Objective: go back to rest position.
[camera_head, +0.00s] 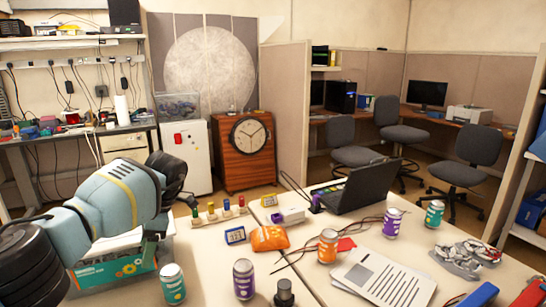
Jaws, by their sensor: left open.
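My left arm comes in from the left, with a pale blue link across the left end of the table (205,280). My left gripper (152,246) is open and points down in front of a teal and white box (105,277). Its dark fingers are small and partly lost against the box, and I see nothing held between them. My right gripper is not in view.
A teal can (173,284) stands close to the gripper. A purple can (244,279), orange can (328,246), orange packet (269,238) and black laptop (362,187) are farther right. Papers (384,279) lie near the front. Bare tabletop shows between the items.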

